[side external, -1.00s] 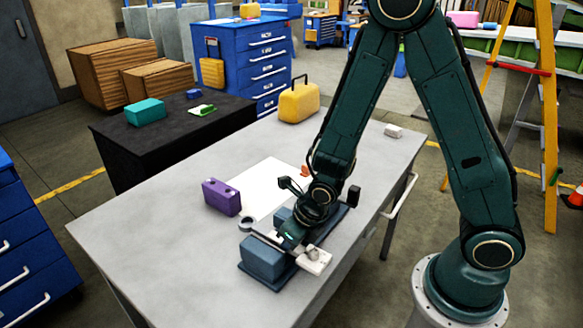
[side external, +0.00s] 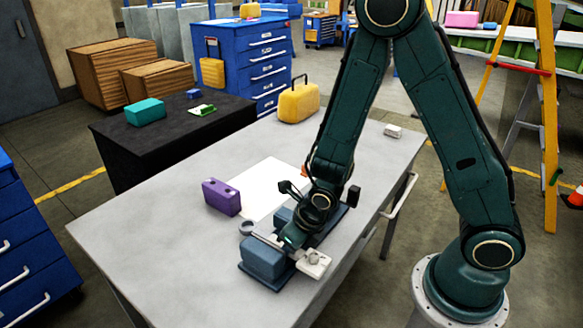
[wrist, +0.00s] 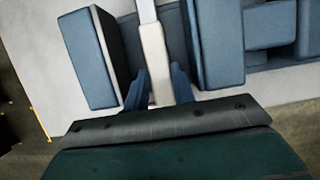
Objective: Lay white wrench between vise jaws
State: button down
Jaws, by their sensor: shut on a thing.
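The white wrench (side external: 268,240) lies lengthwise across the blue-grey vise (side external: 263,259). Its grey ring end sticks out on the left and a pale end shows on the right. My gripper (side external: 292,241) is shut on its middle, pointing down into the vise. In the wrist view my gripper's blue fingers (wrist: 157,88) flank the wrench handle (wrist: 153,52). The handle is between the left jaw (wrist: 88,62) and the right jaw (wrist: 214,45), apart from both. Whether it touches the vise bed is hidden.
A purple block (side external: 221,197) and a white sheet (side external: 262,184) lie on the grey table (side external: 150,240) behind the vise. A yellow case (side external: 298,103) and a small white block (side external: 392,131) stand farther back. The left part of the table is clear.

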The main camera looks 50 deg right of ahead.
jog(key=c, duration=1.1)
grip_release()
jog(key=shift+r, duration=0.1)
jog(key=shift+v, duration=2.45)
notch_tip(320, 180, up, 7)
